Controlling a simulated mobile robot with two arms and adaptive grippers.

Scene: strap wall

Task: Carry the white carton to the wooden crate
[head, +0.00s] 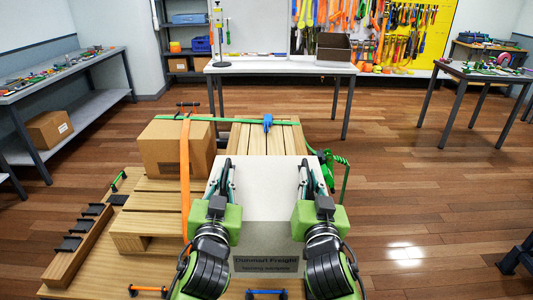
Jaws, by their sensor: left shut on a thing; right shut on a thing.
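The white carton (263,185) is in front of me, between my two arms in the head view. My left gripper (225,178) is shut on the carton's left side. My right gripper (308,178) is shut on its right side. A slatted wooden crate (282,140) stands just beyond the carton, with a green strap and a blue clip over its top. The carton hides the crate's near part, and I cannot tell whether they touch.
A cardboard box (165,158) under an orange strap (185,185) stands left of the crate on wooden pallets (150,215). A green ratchet strap (328,165) hangs at the right. A white table (280,67) stands behind.

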